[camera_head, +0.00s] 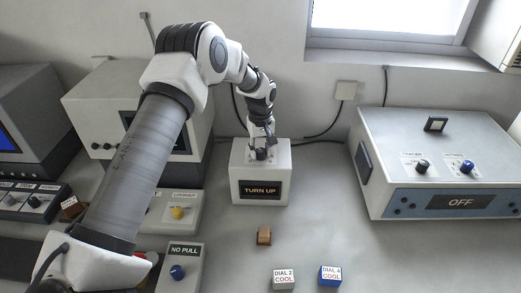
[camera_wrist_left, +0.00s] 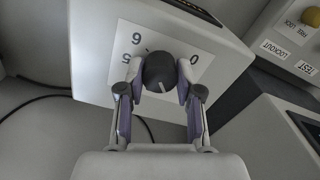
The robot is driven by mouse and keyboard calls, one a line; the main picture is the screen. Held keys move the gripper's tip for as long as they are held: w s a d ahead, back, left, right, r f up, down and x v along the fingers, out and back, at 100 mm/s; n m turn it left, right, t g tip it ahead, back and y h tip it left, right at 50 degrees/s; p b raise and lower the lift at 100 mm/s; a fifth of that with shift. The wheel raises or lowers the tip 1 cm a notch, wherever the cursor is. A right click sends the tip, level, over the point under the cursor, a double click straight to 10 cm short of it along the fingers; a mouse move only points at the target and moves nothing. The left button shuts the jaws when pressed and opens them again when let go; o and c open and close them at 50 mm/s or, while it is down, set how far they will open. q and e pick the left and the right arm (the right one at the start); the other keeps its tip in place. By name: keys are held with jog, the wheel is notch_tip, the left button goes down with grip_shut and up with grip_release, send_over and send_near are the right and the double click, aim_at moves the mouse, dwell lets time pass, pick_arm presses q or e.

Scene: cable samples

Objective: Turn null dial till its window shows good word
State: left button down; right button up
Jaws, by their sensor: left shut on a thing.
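A white box (camera_head: 244,168) stands against the wall, and its dark front window (camera_head: 260,190) reads "TURN UP". A dark round dial (camera_head: 261,154) sits on its top. In the left wrist view the dial (camera_wrist_left: 160,70) has a light pointer line and a white scale plate (camera_wrist_left: 125,52) with digits around it. My left gripper (camera_head: 262,142) comes down from above onto the dial. Its two fingers (camera_wrist_left: 158,90) are shut on the dial, one on each side. My right gripper is in neither view.
A grey-blue instrument (camera_head: 462,203) reading "OFF" stands at the right. Cubes labelled "DIAL 2 COOL" (camera_head: 283,279) and "DIAL 4 COOL" (camera_head: 330,275) and a small brown block (camera_head: 264,236) lie in front. A "NO PULL" box (camera_head: 184,250) and a yellow-knob box (camera_head: 180,213) stand left.

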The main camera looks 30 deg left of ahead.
aim_at(261, 150)
pick_arm(q)
jog(key=shift+s+f, duration=0.25)
jog(key=shift+f, duration=0.1)
jog(key=c, duration=0.8)
grip_release()
jog(key=shift+o, duration=0.2)
jog(key=shift+w+r, duration=0.1)
jog(key=shift+w, duration=0.1)
notch_tip(261, 150, up, 12)
